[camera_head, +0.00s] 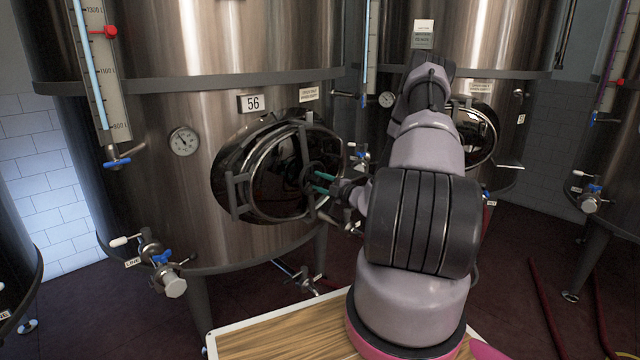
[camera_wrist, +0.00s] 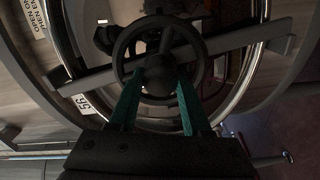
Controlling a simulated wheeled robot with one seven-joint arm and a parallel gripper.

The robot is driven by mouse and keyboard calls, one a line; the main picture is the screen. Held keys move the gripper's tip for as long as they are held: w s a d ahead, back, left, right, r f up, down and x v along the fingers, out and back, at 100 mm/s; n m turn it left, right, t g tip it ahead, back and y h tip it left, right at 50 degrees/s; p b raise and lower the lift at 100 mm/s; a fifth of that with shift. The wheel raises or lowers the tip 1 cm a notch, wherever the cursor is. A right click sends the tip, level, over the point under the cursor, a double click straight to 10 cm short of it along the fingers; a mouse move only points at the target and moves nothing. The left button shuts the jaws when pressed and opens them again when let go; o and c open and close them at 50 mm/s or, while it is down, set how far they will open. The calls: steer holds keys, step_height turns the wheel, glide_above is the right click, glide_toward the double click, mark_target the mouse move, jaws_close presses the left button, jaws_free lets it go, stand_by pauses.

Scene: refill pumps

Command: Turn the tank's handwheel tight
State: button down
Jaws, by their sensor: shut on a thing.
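The handwheel (camera_wrist: 121,52) is a dark round wheel with spokes, mounted at the middle of a crossbar (camera_wrist: 226,41) over the round hatch of the tank (camera_head: 130,215) marked 56. In the head view the handwheel (camera_head: 309,176) is small and seen nearly edge-on. My gripper (camera_wrist: 160,84) reaches the wheel with two green fingers, one each side of its middle. The fingers are shut on the handwheel, near its hub and lower rim; the exact contact is hard to see in the dark. In the head view my gripper (camera_head: 322,183) meets the wheel from the right.
A gauge (camera_head: 184,141) and a valve (camera_head: 165,270) with a blue handle are on the same tank. A wooden table top (camera_head: 270,338) lies in front of it, below my arm. Another tank (camera_head: 500,45) stands behind my arm. Red hoses (camera_head: 546,310) lie on the floor at right.

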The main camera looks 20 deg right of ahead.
steer(key=shift+m, duration=0.9)
steer(key=shift+c, duration=1.7)
jaws_free()
steer(key=v, duration=1.1)
